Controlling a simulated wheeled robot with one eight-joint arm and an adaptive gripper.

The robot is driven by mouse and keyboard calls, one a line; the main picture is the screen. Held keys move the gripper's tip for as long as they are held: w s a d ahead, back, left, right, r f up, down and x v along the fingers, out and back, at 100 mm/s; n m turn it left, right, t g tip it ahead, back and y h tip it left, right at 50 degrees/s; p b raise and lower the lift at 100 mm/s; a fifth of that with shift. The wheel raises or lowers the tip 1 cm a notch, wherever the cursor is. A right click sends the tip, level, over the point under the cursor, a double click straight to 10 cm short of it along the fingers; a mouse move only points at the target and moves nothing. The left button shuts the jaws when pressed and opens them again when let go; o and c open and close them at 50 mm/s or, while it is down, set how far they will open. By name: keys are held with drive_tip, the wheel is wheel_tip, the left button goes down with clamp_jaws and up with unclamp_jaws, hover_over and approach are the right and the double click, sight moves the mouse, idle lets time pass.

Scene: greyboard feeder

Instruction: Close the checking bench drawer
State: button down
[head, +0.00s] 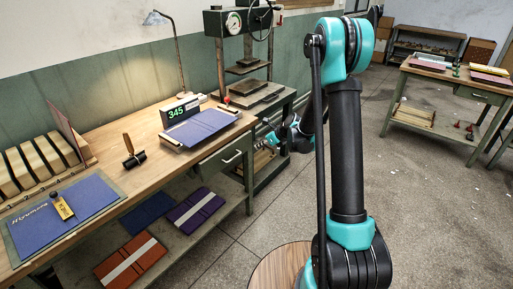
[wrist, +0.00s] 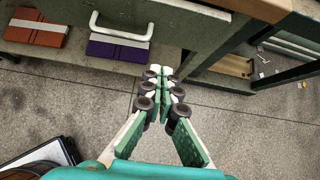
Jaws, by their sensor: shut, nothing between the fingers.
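The near bench's drawer (head: 222,160) has a dark green front with a pale bar handle (head: 233,157), below the right end of the wooden top. The wrist view shows the drawer front (wrist: 182,28) at the top, with the white handle (wrist: 122,32) on its left part. I cannot tell how far the drawer stands out. My gripper (wrist: 160,74) is shut and empty, its fingertips just below the drawer front in the picture and right of the handle.
A scale (head: 180,110) with a blue cover board stands on the bench top (head: 105,135). Coloured covers (head: 195,207) lie on the shelf below. A press (head: 245,90) stands beyond the bench. Another bench (head: 460,77) is at the back right. The floor (head: 370,120) between is open.

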sight(239, 143)
drive_tip(key=shift+w+a+r+x, duration=0.25)
drive_tip(key=shift+r+x, duration=0.1)
drive_tip(key=shift+x, duration=1.55)
drive_tip(key=shift+w+a+r+x, duration=0.15)
drive_tip(key=shift+a+r+x, duration=0.15)
drive_tip(key=shift+x, duration=1.6)
drive_tip(key=shift+w+a+r+x, duration=0.25)
drive_tip(key=shift+r+x, duration=0.1)
drive_tip(key=shift+x, duration=1.55)
drive_tip(key=w+a, duration=0.2)
drive_tip(key=a, duration=0.1)
drive_tip(key=shift+w+a, duration=0.3)
drive_tip(key=shift+w, duration=0.05)
drive_tip(key=shift+r, duration=0.1)
drive_tip(key=shift+w, duration=0.1)
